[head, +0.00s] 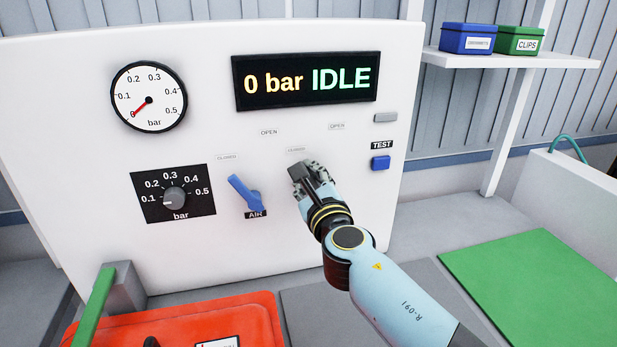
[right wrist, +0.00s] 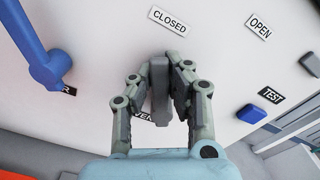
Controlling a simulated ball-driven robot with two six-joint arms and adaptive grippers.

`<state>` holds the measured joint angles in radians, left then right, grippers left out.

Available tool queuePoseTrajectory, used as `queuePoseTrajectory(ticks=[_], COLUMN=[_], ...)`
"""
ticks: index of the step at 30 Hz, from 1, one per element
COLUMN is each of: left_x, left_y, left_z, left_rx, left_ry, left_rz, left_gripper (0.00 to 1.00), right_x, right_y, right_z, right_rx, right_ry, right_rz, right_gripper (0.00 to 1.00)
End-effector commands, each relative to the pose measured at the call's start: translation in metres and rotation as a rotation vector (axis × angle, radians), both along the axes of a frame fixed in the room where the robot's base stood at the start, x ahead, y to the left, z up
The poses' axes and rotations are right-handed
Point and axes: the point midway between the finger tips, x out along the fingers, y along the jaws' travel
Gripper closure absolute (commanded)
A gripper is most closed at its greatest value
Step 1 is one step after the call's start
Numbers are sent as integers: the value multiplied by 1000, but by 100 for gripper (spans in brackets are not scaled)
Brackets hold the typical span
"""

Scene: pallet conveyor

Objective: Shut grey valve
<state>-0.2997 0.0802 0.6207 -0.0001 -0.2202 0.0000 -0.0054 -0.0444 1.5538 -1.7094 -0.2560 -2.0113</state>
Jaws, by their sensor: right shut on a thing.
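My right gripper (head: 310,178) reaches to the white panel and is shut on the grey valve's handle (right wrist: 159,85). In the right wrist view the handle stands between the two fingers (right wrist: 160,95), its upper end toward the CLOSED label (right wrist: 169,20). The OPEN label (right wrist: 258,26) lies to its right. A label below the handle is mostly hidden by the fingers. In the head view my gripper covers most of the grey valve. My left gripper is out of view.
A blue valve (head: 245,192) marked AIR sits close left of my gripper, its handle tilted up-left. A blue TEST button (head: 380,162) is at right. The display (head: 306,81) reads 0 bar IDLE; the gauge (head: 149,97) points to 0. An orange case (head: 180,325) stands below.

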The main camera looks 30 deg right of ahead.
Motion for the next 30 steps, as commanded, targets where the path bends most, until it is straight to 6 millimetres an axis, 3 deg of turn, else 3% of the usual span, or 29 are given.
queuePoseTrajectory(ticks=[1, 7, 17, 20, 30], left_x=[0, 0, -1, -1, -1], left_y=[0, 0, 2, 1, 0], left_z=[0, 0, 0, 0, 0], left_rx=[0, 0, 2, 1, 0], left_ry=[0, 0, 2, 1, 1], left_rz=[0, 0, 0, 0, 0], left_gripper=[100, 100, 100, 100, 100], right_x=[-1, -1, -4, -17, -88], right_y=[0, 0, 1, 4, 23], right_z=[-2, -1, -1, -2, -2], right_rx=[-3, -1, 0, 0, -1], right_ry=[4, 3, 2, 3, 5], right_rz=[2, 1, 1, 1, 0], right_gripper=[85, 60, 60, 60, 60])
